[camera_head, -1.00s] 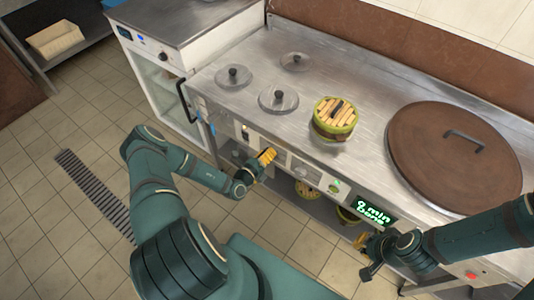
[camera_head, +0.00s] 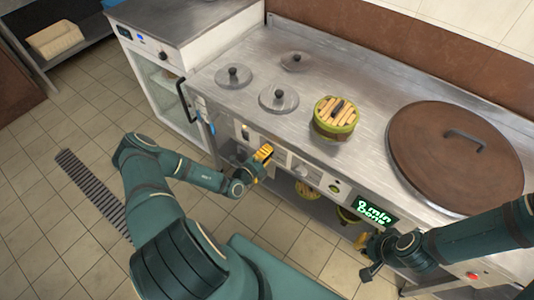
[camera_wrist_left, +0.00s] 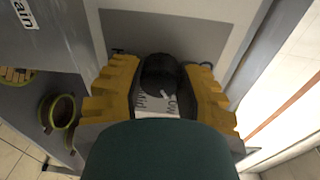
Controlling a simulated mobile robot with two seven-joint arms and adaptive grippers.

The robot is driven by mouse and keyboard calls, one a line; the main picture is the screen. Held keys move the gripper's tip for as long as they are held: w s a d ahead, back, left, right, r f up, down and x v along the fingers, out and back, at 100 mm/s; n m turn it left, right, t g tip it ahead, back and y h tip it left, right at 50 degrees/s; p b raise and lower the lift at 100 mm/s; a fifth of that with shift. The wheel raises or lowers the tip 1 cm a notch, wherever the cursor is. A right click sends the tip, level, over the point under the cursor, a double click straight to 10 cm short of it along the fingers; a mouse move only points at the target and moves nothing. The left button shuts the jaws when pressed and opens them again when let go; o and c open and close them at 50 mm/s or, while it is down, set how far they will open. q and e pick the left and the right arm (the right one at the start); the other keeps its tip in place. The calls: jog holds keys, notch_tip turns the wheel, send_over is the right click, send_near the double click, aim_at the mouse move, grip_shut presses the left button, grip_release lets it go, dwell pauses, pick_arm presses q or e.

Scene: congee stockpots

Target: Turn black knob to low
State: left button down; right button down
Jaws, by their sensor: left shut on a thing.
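The black knob (camera_wrist_left: 160,75) sits on the front panel of the stove, between the two yellow fingers of my left gripper in the left wrist view. My left gripper (camera_head: 263,153) is shut on it; the fingers hide the knob in the head view. A pale dial plate (camera_wrist_left: 158,102) with printed words, one reading like "Mid", shows just below the knob. The dark green wrist part hides the lower dial. My right gripper (camera_head: 367,249) hangs low at the right, in front of the stove; its opening is unclear.
The steel counter (camera_head: 235,105) holds small steel lids (camera_head: 278,97), a round bamboo steamer (camera_head: 335,118) and a large brown lid (camera_head: 455,155). A green lit display (camera_head: 376,212) is on the front panel. More baskets (camera_head: 307,189) stand on the shelf below.

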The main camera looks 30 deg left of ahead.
pick_arm(q)
jog(key=shift+d, duration=0.15)
jog(key=c, duration=0.5)
grip_release()
jog(key=s, duration=0.4)
jog(key=s+a, duration=0.1)
jog(key=s, duration=0.7)
jog(key=shift+a+r, duration=0.2)
jog(key=shift+r, duration=0.15)
